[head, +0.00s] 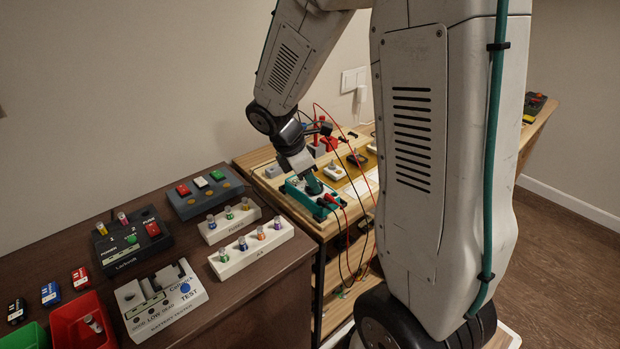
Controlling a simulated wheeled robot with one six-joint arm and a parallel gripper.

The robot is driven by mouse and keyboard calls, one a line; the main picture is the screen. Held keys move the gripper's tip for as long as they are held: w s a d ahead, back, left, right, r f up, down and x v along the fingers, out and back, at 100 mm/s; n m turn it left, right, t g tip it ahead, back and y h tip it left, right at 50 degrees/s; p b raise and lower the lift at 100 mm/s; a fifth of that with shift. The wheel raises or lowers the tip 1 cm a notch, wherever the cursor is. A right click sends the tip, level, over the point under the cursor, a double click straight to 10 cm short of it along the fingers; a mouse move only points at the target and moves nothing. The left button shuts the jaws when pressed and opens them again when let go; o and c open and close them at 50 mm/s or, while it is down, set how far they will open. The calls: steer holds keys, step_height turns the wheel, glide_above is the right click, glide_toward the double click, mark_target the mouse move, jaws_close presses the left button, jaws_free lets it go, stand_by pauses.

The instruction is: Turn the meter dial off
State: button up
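The meter (299,197) is a teal-cased box with a pale face, lying on the light wooden bench. Red and black leads run from plugs at its right end. My gripper (313,186) points down over the meter's face, at or just above it. The gripper and its dark fingers cover the middle of the face, so I cannot see the dial or its setting. The fingers are too small and dark to tell whether they are open or shut, or whether they touch the dial.
Test leads (349,240) hang over the bench's front edge. A battery tester (160,300), a dark switch box (131,246), white holders (251,248) with coloured capped pieces, and a red bin (78,318) stand on the dark table at left. More parts lie behind the meter.

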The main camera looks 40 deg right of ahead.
jaws_close()
steer(key=shift+m, duration=0.4)
steer(key=m, duration=0.1)
steer(key=m+g, duration=0.1)
steer(key=shift+w+d+m+y, duration=0.15)
steer(key=shift+w+m+y, duration=0.05)
steer(key=shift+m+y, duration=0.2)
steer(key=m+g+y, duration=0.1)
steer(key=m, duration=0.2)
steer(key=shift+w+d+m, duration=0.1)
steer(key=shift+d+m, duration=0.05)
steer(key=shift+m, duration=0.15)
steer(key=m, duration=0.2)
steer(key=m+y, duration=0.1)
steer(key=m, duration=0.1)
steer(key=m+g+y, duration=0.1)
steer(key=m, duration=0.1)
steer(key=shift+w+d+m, duration=0.1)
steer(key=shift+d+m, duration=0.2)
steer(key=shift+m, duration=0.1)
steer(key=shift+y, duration=0.3)
